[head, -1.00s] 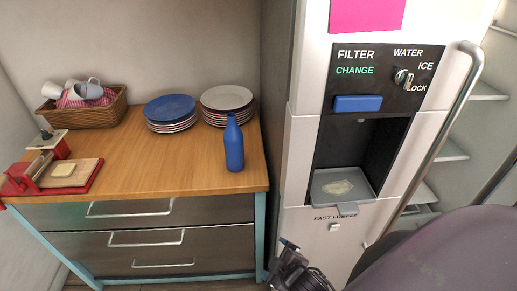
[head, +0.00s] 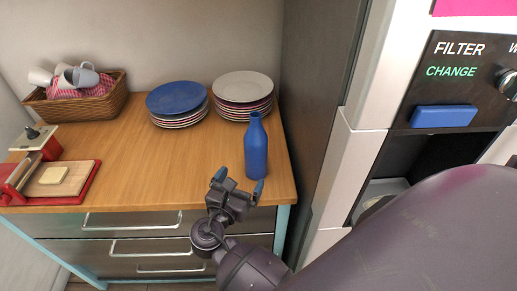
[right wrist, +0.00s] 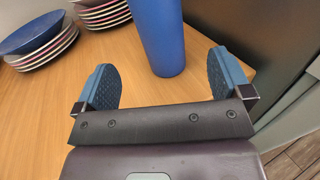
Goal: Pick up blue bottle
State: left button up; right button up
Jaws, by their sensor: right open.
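The blue bottle (head: 256,150) stands upright near the right front of the wooden counter. Its lower part also shows in the right wrist view (right wrist: 158,35), ahead of the two fingers and roughly centred between them. My right gripper (head: 239,184) is open and empty in front of the bottle, over the counter's front edge. Its blue-padded fingers spread to either side in the right wrist view (right wrist: 163,82). The bottle is beyond the fingertips, apart from them as far as I can tell. My left gripper is not in view.
Two plate stacks, one blue-topped (head: 178,104) and one grey-topped (head: 243,95), stand behind the bottle. A wicker basket (head: 90,105) with cups and a red slicer board (head: 55,183) are at left. Mid-counter is clear.

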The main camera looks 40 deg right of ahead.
aim_at(256, 153)
jog(key=x, duration=1)
jog(key=shift+w+d+r+p, duration=0.15)
jog(key=shift+d+p, duration=0.1)
jog(key=shift+p, duration=0.15)
jog(key=c, duration=1.3)
